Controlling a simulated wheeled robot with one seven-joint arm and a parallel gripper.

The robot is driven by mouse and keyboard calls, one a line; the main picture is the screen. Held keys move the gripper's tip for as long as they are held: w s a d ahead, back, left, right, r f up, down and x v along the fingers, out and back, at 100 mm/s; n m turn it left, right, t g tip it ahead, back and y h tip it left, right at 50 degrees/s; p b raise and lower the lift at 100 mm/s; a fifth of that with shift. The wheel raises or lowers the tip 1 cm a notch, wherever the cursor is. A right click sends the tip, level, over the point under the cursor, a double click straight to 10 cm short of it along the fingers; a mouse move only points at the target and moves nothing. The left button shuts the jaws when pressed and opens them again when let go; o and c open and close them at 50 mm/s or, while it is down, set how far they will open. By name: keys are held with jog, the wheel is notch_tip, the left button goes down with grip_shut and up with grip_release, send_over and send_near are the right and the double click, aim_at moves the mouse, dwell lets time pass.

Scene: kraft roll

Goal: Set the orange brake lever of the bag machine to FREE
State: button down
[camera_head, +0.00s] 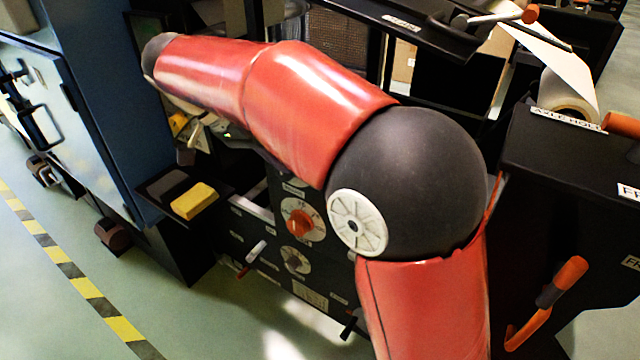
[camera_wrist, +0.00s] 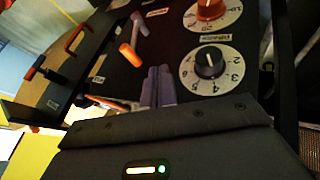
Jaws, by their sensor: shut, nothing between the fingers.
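The orange brake lever (camera_head: 548,300), with a dark section in its length, slants at the lower right of the head view, beside the black machine frame. Labels beginning "FR" show partly at the right edge. In the wrist view my gripper (camera_wrist: 158,86) is shut and empty, its fingers side by side over the dark control panel. An orange-ended lever (camera_wrist: 131,54) and a black knob on a numbered dial (camera_wrist: 209,62) lie close to the fingers. Another orange handle (camera_wrist: 75,38) is farther left; I cannot tell whether it is the brake lever. My arm hides much of the machine.
An orange knob (camera_head: 300,222) sits on the machine's front panel. A yellow block (camera_head: 194,201) rests on a dark shelf beside the blue cabinet (camera_head: 115,95). A paper roll (camera_head: 567,95) is at upper right. Open floor with striped tape (camera_head: 85,287) lies at lower left.

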jog(key=s+d+f, duration=0.2)
jog(key=d+f, duration=0.2)
jog(key=d, duration=0.2)
jog(key=shift+s+d+b, duration=0.15)
jog(key=shift+s+b, duration=0.1)
jog(key=shift+b, duration=0.05)
